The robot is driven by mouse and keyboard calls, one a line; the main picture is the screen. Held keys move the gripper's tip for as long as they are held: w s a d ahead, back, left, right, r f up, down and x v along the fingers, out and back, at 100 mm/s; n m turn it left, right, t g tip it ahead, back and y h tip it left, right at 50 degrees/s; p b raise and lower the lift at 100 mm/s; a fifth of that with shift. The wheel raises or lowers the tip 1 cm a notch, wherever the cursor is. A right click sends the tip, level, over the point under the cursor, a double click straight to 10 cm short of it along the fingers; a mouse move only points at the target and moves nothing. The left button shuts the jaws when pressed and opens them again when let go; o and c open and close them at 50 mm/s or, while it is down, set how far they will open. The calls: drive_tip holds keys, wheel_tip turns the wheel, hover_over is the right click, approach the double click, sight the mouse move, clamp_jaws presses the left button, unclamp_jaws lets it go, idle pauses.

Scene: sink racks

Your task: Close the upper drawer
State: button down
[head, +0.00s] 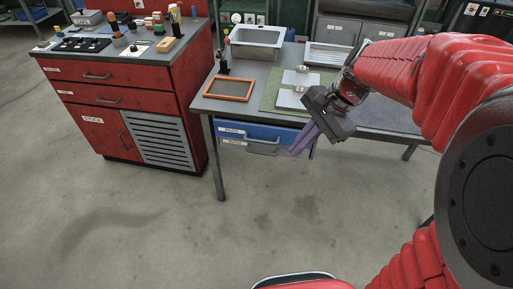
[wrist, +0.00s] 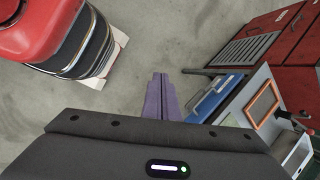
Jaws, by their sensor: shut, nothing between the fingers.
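A blue drawer unit (head: 240,131) hangs under the front of the grey worktable, with two small labels stacked on its left side and a grey handle. Its blue front also shows in the wrist view (wrist: 212,99). I cannot tell clearly how far the upper drawer stands out. My gripper (head: 293,152) has purple fingers, held together and empty. In the head view it hangs in front of the table edge, overlapping the right end of the blue unit. In the wrist view the fingertips (wrist: 160,76) are over bare floor, left of the blue front and apart from it.
A red cabinet (head: 95,89) with closed-looking drawers stands left. The worktable (head: 207,104) carries an orange-framed tray (head: 229,88), a sink (head: 257,42), a green mat (head: 268,98) and a rack. The floor in front (head: 130,215) is clear.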

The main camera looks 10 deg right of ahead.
drive_tip(key=s+r+n+t+h, duration=0.4)
drive_tip(key=s+n, duration=0.9)
drive_tip(key=shift+t+h, duration=0.3)
drive_tip(key=shift+a, duration=0.1)
